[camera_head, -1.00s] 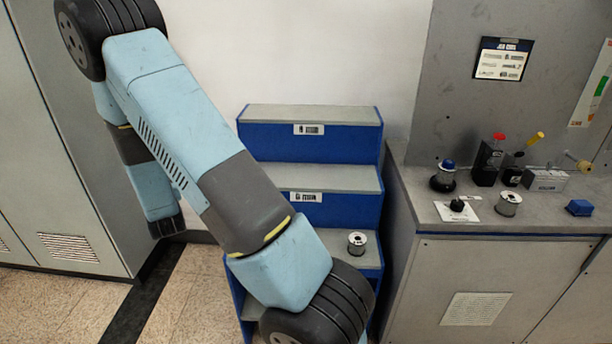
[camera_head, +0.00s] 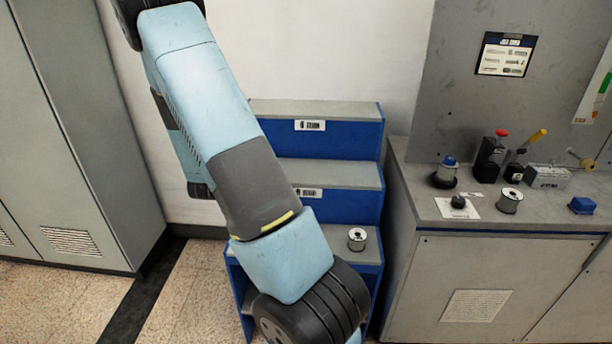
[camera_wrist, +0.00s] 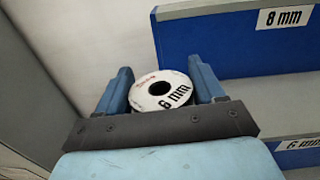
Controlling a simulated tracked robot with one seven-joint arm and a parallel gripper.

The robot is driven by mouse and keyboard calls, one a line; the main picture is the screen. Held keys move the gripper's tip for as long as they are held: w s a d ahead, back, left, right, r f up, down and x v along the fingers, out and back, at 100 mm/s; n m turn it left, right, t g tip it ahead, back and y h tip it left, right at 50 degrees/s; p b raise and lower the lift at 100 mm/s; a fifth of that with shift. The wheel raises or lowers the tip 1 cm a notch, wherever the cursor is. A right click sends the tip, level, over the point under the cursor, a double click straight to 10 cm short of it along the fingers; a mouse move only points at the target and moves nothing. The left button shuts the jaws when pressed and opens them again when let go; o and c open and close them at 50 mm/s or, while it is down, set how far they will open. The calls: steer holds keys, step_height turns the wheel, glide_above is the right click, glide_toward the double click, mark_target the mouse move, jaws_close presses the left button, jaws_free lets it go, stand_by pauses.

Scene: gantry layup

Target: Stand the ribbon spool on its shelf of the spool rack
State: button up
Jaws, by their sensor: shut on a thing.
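The ribbon spool (camera_wrist: 161,90) is white-faced with a dark centre hole and a "6 mm" mark. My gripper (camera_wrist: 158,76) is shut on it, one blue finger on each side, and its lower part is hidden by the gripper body. In the wrist view the spool overlaps the left end of the upper blue riser. The spool rack (camera_head: 315,142) is a blue stepped stand with grey shelves. Its upper label (camera_wrist: 284,17) reads "8 mm" and the one below (camera_wrist: 301,143) reads "6 mm".
A grey bench (camera_head: 480,215) at the right carries one more spool (camera_head: 509,201), a blue block (camera_head: 581,206) and several small tools. A grey cabinet (camera_head: 75,150) stands at the left. The middle shelf (camera_head: 335,174) looks bare where visible.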

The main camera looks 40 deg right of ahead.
steer(key=s+d+r+m+g+h, duration=0.2)
steer(key=s+d+m+g, duration=0.4)
steer(key=s+d, duration=0.5)
steer(key=s+d+r+m+g+h, duration=0.2)
steer(key=s+d+r+m+g, duration=0.15)
steer(key=s+d+g, duration=0.55)
steer(key=shift+t, duration=0.6)
steer(key=shift+w+a+f, duration=0.15)
steer(key=shift+w+f, duration=2.5)
steer(key=shift+f, duration=0.1)
steer(key=shift+w+a+f, duration=0.15)
steer(key=shift+w+f, duration=2.5)
steer(key=shift+f, duration=1.55)
